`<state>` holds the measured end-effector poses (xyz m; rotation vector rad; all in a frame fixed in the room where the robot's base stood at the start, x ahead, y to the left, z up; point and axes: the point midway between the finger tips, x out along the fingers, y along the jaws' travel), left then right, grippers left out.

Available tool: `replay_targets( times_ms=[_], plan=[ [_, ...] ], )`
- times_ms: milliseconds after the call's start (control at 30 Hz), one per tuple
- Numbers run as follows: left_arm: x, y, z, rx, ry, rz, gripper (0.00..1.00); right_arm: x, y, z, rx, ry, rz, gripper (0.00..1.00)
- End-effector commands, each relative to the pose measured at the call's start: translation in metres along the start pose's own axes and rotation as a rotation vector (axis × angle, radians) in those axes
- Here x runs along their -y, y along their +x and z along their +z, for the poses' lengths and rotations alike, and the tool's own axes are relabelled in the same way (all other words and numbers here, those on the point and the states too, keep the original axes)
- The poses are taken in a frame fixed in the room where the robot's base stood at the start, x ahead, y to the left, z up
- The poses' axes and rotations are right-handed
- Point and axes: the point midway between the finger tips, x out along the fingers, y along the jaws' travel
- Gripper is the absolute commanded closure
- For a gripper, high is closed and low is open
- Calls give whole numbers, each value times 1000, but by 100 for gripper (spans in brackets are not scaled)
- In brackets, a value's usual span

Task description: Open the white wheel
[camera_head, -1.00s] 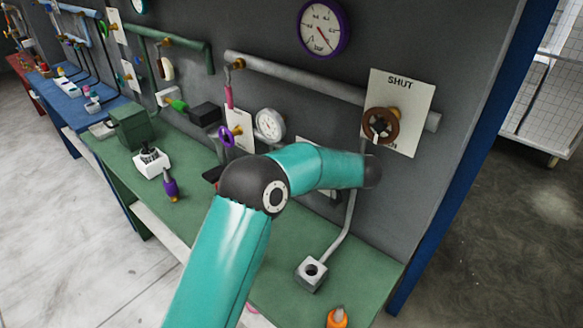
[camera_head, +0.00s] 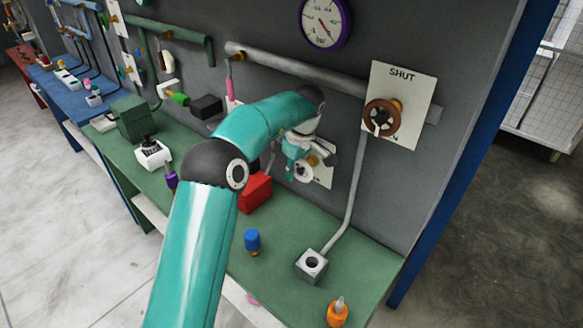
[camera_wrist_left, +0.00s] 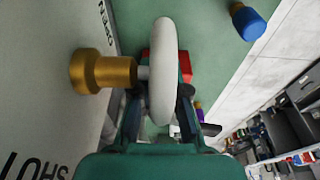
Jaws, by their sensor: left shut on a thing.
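The white wheel (camera_wrist_left: 163,75) stands edge-on in the left wrist view, on a brass stem (camera_wrist_left: 103,72) that comes out of a pale plate on the wall. My left gripper (camera_wrist_left: 158,100) is shut on its rim, with one dark finger on each side. In the head view the white wheel (camera_head: 302,173) is partly hidden behind my left gripper (camera_head: 298,150), low on the wall above the green bench. Lettering on the plate shows partly in the wrist view. My right gripper is in neither view.
A brown wheel (camera_head: 381,118) on a plate marked SHUT is to the right. A red block (camera_head: 255,193), a blue-capped part (camera_head: 252,240), a grey socket block (camera_head: 311,265) and an orange part (camera_head: 337,314) sit on the green bench (camera_head: 365,262). A grey pipe (camera_head: 290,70) runs above.

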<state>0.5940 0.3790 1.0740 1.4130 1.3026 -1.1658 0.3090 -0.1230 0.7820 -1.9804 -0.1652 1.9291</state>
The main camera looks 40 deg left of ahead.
Motion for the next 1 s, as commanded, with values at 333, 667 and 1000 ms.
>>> replay_targets(
  times_ms=[333, 667, 1000],
  plan=[
    [-1, 4, 0, 157, -6, 7, 100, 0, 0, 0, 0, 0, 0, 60],
    [0, 4, 1, 186, -6, 6, 100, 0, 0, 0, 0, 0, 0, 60],
    [0, 5, 2, 186, -5, 3, 66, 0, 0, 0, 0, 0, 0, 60]
  ],
)
